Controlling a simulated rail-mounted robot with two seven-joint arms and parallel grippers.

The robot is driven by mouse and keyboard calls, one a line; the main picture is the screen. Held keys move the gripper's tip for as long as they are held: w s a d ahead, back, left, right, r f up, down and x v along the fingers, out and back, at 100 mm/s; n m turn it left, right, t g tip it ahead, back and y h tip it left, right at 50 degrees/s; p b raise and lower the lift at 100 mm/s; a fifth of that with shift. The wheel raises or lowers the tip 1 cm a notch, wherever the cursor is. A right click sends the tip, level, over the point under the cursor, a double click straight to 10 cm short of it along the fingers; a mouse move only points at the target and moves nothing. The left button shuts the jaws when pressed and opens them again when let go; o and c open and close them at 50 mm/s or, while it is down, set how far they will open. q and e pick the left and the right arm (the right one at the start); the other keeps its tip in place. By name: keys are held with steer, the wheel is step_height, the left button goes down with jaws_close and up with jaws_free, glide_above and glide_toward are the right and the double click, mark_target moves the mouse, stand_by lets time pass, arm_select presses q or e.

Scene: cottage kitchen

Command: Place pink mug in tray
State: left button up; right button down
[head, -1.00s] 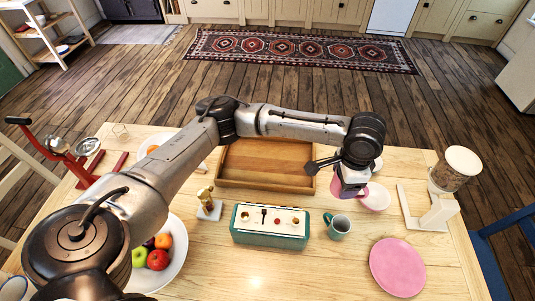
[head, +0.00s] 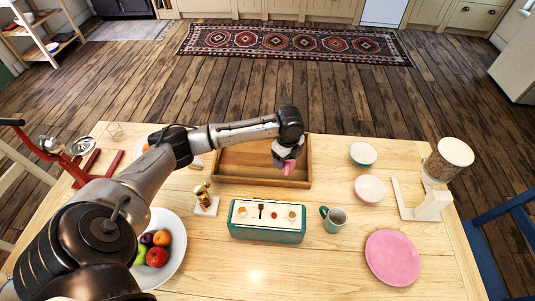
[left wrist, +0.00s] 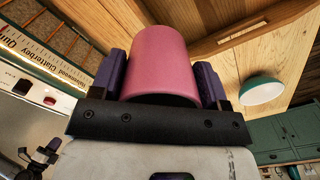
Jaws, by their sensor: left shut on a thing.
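The pink mug (head: 288,168) is in my left gripper (head: 285,158), over the right part of the wooden tray (head: 240,160) in the head view. In the left wrist view the mug (left wrist: 158,60) sits between the two purple finger pads of my left gripper (left wrist: 160,78). Its mouth faces the gripper. The tray is a shallow brown box, and its visible inside is empty. The head view does not show clearly whether the mug touches the tray floor. My right gripper is not in view.
A green-sided box (head: 267,222) stands in front of the tray, with a teal mug (head: 334,219) beside it. Two bowls, one white-pink (head: 369,189) and one green (head: 363,154), stand right of the tray. A pink plate (head: 392,257) lies front right. A fruit bowl (head: 174,265) is front left.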

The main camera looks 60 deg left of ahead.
arm_select(q)
steer(key=a+f, duration=0.2)
steer(key=a, duration=0.1)
steer(key=a+f+b, duration=0.1)
steer(key=a+f, duration=0.1)
steer(key=a, duration=0.1)
steer(key=a+f+b, duration=0.1)
steer(key=a, duration=0.2)
steer(key=shift+s+a+f, duration=0.2)
steer(key=shift+a+f, duration=0.15)
steer(key=shift+f, duration=0.05)
steer(key=shift+f+b, duration=0.55)
steer(key=shift+f, duration=1.4)
steer(key=shift+f, duration=0.2)
steer(key=o, duration=1)
steer(key=shift+r, duration=0.1)
